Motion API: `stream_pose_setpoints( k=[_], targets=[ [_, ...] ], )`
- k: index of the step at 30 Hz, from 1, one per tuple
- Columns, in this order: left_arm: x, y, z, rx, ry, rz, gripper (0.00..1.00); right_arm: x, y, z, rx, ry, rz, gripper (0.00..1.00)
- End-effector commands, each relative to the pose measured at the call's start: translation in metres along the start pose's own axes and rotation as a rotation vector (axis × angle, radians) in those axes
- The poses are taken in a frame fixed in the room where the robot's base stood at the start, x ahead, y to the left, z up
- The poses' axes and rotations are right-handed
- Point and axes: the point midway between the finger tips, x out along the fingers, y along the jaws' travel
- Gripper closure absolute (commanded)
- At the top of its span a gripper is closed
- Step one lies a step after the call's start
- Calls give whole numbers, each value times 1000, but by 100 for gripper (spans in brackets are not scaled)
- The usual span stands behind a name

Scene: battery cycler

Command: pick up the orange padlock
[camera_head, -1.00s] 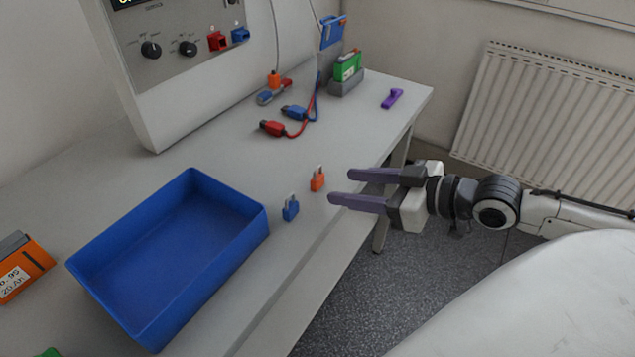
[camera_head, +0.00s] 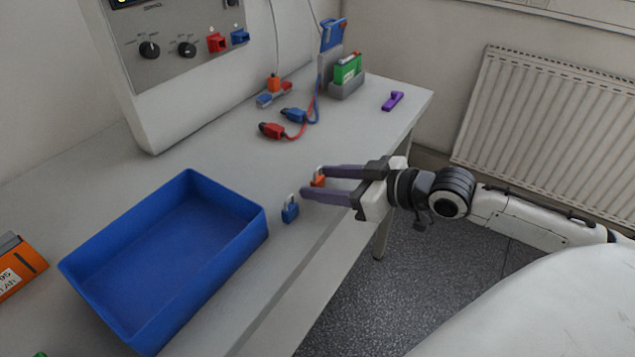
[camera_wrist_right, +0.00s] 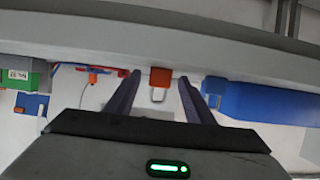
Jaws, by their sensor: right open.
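The orange padlock (camera_head: 318,181) stands on the grey bench near its front edge, partly hidden by my right gripper in the head view. My right gripper (camera_head: 311,182) is open, with its two purple fingers reaching in from the right at the padlock, one on each side of it. In the right wrist view the orange padlock (camera_wrist_right: 160,78) lies between the fingertips (camera_wrist_right: 158,80), with visible gaps on both sides and its shackle towards the gripper. My left gripper is not in view.
A blue padlock (camera_head: 290,210) stands close to the near finger. A large blue bin (camera_head: 264,222) is at the left. Red and blue cable clips (camera_head: 285,124), a green battery in a holder (camera_head: 347,85) and a purple object (camera_head: 392,101) are farther back.

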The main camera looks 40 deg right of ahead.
Motion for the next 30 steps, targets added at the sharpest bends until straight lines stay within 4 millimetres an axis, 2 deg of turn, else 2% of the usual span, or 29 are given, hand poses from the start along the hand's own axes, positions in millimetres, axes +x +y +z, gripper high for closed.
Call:
stream_pose_setpoints(
  k=[8,17,25,30],
  targets=[
    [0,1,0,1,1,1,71,2,0,0,-1,0,0,52],
    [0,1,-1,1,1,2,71,2,0,0,0,0,0,98],
    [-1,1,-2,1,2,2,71,0,0,-5,-1,2,-1,98],
    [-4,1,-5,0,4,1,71,-10,-1,-29,-4,3,-2,98]
  ],
)
